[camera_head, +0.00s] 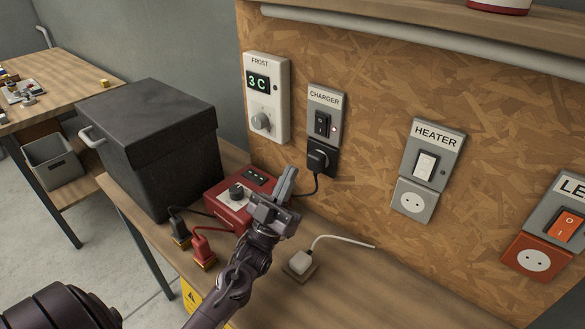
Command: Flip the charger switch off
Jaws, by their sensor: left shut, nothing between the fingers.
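The charger switch (321,124) is a black rocker on a grey plate labelled CHARGER, on the chipboard wall. A small reddish light beside it looks lit. Below it a black plug (317,160) sits in a black socket, its cable running down behind my gripper. My left gripper (287,183) is shut and empty, fingers pointing up, below and left of the switch and apart from it in the picture. It covers part of the red charger box (228,207) on the bench. My right gripper is not in view.
The FROST thermostat (280,97) is left of the switch; HEATER (426,163) and orange (565,224) switches are to the right. A black lidded box (155,150) stands at left. Red (203,250) and black (180,232) clamps and a white plug (300,262) lie on the bench.

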